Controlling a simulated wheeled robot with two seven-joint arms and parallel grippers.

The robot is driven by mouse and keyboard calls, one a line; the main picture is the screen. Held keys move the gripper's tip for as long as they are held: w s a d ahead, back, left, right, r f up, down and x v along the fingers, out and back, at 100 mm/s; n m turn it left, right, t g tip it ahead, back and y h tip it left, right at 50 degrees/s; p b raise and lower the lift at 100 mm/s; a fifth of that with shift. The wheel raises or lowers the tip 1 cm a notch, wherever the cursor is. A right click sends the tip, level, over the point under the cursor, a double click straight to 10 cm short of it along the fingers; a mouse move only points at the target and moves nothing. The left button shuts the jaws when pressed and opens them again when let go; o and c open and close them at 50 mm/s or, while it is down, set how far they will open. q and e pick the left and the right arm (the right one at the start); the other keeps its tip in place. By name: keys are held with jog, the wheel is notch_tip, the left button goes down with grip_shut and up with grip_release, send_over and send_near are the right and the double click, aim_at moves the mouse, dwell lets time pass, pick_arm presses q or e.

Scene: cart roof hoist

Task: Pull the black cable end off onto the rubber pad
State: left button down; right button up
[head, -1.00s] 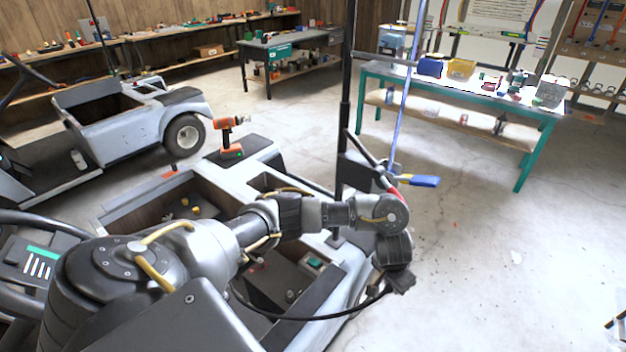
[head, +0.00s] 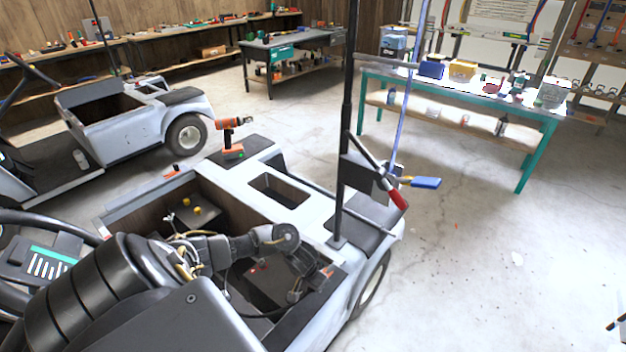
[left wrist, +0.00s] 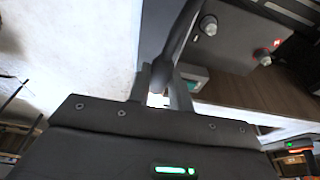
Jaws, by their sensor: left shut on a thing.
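My left gripper (head: 294,296) is low in the open bay of the near cart (head: 330,290), at its right side. In the left wrist view, its two fingers (left wrist: 160,88) are shut on the end of the black cable (left wrist: 183,32). The cable runs up and away from the fingers. A dark grey box (left wrist: 232,55) beside it has a bare silver stud (left wrist: 208,25) and a second stud with a red ring (left wrist: 262,56). I cannot make out the rubber pad for certain. My right gripper is not in view.
A black mast (head: 346,130) with a red-handled lever (head: 398,198) rises from the cart's right side. An orange drill (head: 230,135) stands on the cart's far corner. A teal bench (head: 540,118) stands at the back right.

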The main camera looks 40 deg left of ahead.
aim_at(314, 299)
pick_arm(q)
jog(key=shift+r, duration=0.1)
jog(key=shift+s+d+p, duration=0.1)
jog(key=shift+p, duration=0.3)
jog(key=shift+f+b, duration=1.85)
jog(key=shift+f, duration=1.55)
jog(key=c, duration=1.2)
grip_release()
jog(key=p+v, duration=0.4)
jog(key=v, duration=0.7)
jog(key=shift+f, duration=0.15)
